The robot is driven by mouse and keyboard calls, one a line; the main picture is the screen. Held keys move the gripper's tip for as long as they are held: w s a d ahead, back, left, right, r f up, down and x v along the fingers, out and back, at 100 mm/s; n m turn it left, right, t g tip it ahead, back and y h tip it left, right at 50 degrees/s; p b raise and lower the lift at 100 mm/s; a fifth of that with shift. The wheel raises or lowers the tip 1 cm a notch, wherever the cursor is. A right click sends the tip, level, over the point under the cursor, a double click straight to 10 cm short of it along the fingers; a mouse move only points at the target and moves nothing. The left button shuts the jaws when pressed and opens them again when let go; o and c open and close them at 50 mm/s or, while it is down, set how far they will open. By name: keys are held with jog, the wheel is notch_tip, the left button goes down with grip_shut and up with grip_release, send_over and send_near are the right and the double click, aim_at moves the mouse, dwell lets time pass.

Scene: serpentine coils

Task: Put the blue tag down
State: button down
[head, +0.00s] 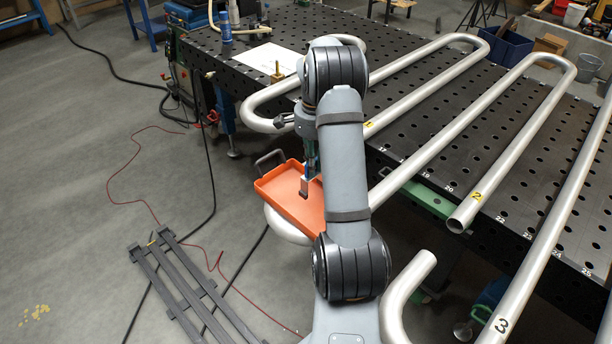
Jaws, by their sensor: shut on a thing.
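My gripper (306,192) points down over an orange tray (276,199), beside the front edge of the table. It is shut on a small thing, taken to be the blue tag. The tag cannot be made out clearly, as the fingers and my arm hide it. The fingertips are inside the tray's outline in the picture; whether they touch its floor cannot be told. The tray has a dark handle at its left end, and my arm covers its right part.
The black perforated table (440,150) carries long silver serpentine pipes (430,165), numbered 1, 2 and 3, whose bends overhang its front edge. A white sheet (267,58) and a blue bottle (225,28) are at the back. A grey rack (185,290) lies on the floor at left.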

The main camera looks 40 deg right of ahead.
aim_at(306, 178)
jog(key=shift+w+a+f, duration=0.5)
jog(key=shift+w+a, duration=0.1)
jog(key=shift+a, duration=0.05)
jog(key=shift+a+f+p, duration=0.1)
jog(key=shift+f+p, duration=0.1)
jog(key=shift+p, duration=0.1)
notch_tip(306, 178, down, 3)
jog(key=shift+f+p, duration=0.1)
jog(key=shift+p, duration=0.65)
jog(key=shift+f, duration=0.3)
jog(key=shift+f, duration=0.15)
jog(key=c, duration=1.7)
grip_release()
